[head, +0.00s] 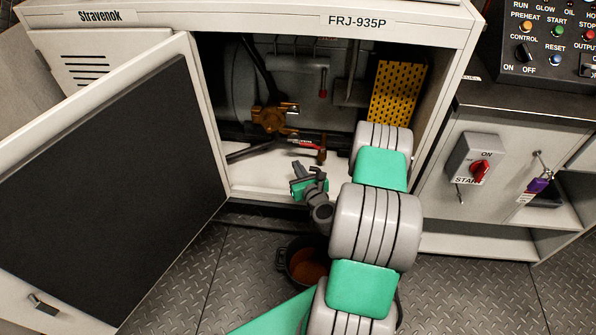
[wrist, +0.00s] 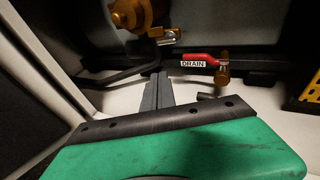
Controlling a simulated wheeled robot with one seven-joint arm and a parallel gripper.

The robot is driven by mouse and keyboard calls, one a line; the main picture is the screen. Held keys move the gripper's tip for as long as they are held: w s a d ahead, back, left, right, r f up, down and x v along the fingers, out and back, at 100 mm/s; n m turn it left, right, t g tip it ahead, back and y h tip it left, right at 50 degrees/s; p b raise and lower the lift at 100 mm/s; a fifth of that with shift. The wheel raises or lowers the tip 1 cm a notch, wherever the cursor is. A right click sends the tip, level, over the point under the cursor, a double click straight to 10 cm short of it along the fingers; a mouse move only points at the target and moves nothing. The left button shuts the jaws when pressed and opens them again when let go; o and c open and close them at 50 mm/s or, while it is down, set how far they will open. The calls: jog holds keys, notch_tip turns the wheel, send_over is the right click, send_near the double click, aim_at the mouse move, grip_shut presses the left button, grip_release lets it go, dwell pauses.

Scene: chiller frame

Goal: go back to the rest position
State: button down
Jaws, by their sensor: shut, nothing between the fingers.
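My gripper (head: 299,167) is at the mouth of the open cabinet (head: 212,110), low down and just above its pale floor. In the wrist view my gripper (wrist: 159,78) has its two dark fingers together, with nothing held. A red drain handle (head: 304,143) labelled DRAIN is on a brass valve behind the fingertips. In the wrist view the red handle (wrist: 200,60) is just beyond them and to the right, apparently apart from them. My green and grey arm reaches in from below and hides part of the cabinet's right side.
The cabinet door (head: 105,190) stands open at the left. A black bucket (head: 284,262) with brown liquid is on the floor below the opening, partly behind my arm. A yellow perforated panel (head: 398,90) is inside right. A control cabinet (head: 520,150) with switches stands at the right.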

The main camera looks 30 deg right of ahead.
jog(key=s+a+r+n+g+y+p, duration=0.2)
jog(key=a+r+n+g+y+p, duration=0.85)
jog(key=a+r+n, duration=1.25)
jog(key=s+d+r+n+g+h+p, duration=0.2)
jog(key=s+d+r+n+h+p, duration=0.1)
jog(key=s+r+n+h+p, duration=0.5)
jog(key=s+r+n+p, duration=0.3)
jog(key=s+r+n, duration=0.4)
jog(key=s+r, duration=0.4)
jog(key=shift+s+r, duration=0.15)
jog(key=shift+s, duration=0.15)
